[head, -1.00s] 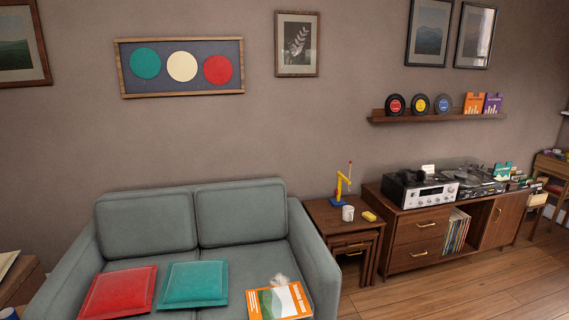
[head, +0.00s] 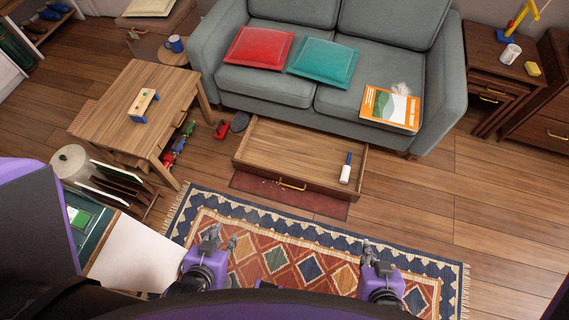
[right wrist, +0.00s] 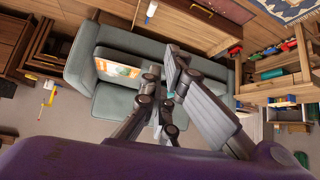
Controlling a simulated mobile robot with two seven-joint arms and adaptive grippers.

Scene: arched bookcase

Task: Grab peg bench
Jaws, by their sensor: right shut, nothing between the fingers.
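The peg bench (head: 143,106) is a small wooden bench with coloured pegs on top and blue end pieces. It stands on the wooden coffee table (head: 150,79) at the left of the head view. My left gripper (head: 221,243) is low in the head view, over the rug, well apart from the bench; its finger opening is too small to judge. My right gripper (head: 369,249) is farther right over the rug, shut and empty. Its fingers also show in the right wrist view (right wrist: 169,85), which looks toward the sofa.
An open drawer (head: 270,180) under the grey sofa (head: 265,85) holds a blue-handled roller (head: 346,168). A red toy car (head: 222,129) lies beside the table. The patterned rug (head: 295,255) is clear.

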